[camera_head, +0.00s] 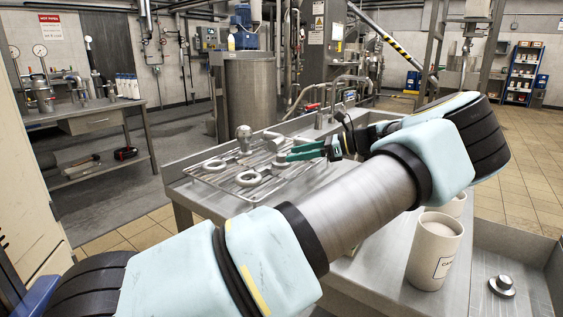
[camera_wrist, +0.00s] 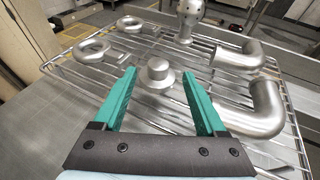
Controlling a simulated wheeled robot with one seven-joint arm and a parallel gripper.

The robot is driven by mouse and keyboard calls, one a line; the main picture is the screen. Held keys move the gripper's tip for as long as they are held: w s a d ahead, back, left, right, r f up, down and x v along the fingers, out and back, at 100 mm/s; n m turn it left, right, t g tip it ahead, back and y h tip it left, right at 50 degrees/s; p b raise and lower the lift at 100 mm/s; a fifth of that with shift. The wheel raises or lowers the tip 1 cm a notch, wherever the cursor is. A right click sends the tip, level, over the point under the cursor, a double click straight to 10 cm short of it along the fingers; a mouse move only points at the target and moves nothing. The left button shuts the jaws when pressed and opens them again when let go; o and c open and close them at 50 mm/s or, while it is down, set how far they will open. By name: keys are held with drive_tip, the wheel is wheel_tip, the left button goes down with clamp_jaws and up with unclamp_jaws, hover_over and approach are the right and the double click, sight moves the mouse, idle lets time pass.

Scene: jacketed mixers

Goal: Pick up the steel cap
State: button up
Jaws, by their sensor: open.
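The steel cap (camera_wrist: 157,75), a small round knob on a wider flange, sits on a wire rack (camera_wrist: 62,66) in the wrist view. My gripper (camera_wrist: 162,84) is open, with its green fingers on either side of the cap in the picture. The cap appears just beyond the fingertips, and I see no contact. In the head view my gripper (camera_head: 288,156) reaches over the rack from the right, and the cap (camera_head: 281,160) is barely visible beside the fingertips. A similar knobbed steel piece (camera_head: 502,286) lies in the sink at lower right.
Steel ring clamps (camera_wrist: 91,47) lie on the rack to the left. Bent steel pipes (camera_wrist: 262,105) lie close to the right finger, with a perforated spray ball (camera_wrist: 190,10) behind. A white canister (camera_head: 434,252) stands on the bench beneath my arm.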

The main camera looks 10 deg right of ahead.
sight(281, 154)
drive_tip(key=p+x, duration=0.1)
drive_tip(key=x, duration=0.4)
drive_tip(key=shift+s+a+f, duration=0.1)
drive_tip(key=shift+a, duration=0.05)
clamp_jaws()
idle(0.4)
